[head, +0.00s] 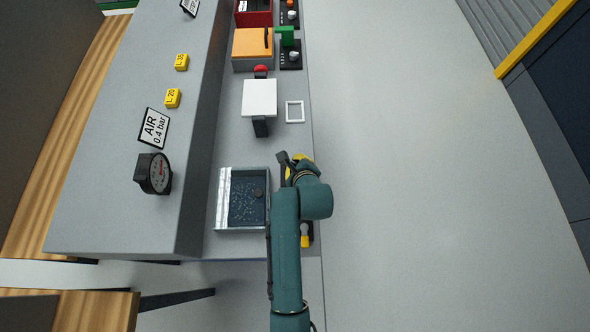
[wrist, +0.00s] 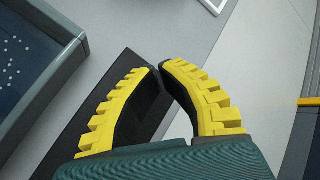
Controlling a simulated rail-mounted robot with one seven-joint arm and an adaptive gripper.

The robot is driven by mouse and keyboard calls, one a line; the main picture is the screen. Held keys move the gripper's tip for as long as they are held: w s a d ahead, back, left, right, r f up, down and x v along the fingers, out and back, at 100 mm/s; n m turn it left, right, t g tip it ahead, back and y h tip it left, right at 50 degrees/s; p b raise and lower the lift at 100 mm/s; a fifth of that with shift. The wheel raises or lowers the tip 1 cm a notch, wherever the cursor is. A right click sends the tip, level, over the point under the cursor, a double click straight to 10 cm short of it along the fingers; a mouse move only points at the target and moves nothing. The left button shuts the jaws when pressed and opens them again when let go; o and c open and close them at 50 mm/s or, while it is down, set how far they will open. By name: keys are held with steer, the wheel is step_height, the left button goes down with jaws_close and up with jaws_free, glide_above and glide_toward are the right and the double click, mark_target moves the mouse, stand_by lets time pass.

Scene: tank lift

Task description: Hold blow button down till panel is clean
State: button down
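A grey-walled tray (head: 221,226) at the front of the bench holds a dark panel (head: 247,198) covered with pale specks and one round dark spot. Part of the speckled panel also shows at the left of the wrist view (wrist: 14,66). My gripper (head: 284,158) is just right of the tray; its ribbed yellow fingers (wrist: 160,66) have their tips together with nothing visible between them. Below them lies a black plate (wrist: 105,88). No blow button can be made out; my fingers and arm cover part of the plate. Contact with the plate cannot be told.
A gauge (head: 154,173) and an "AIR 0.4 bar" sign (head: 154,129) are on the raised grey ledge. Further back are a white square plate (head: 260,97) on a black stand, a white frame (head: 295,111) and an orange box (head: 252,43). The floor at right is clear.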

steer(key=shift+f, duration=0.4)
steer(key=shift+f, duration=0.5)
stand_by(3.9)
steer(key=shift+r, duration=0.1)
stand_by(0.6)
steer(key=shift+r+p, duration=0.8)
steer(key=shift+p, duration=0.15)
step_height(320, 180, up, 5)
steer(key=p, duration=0.5)
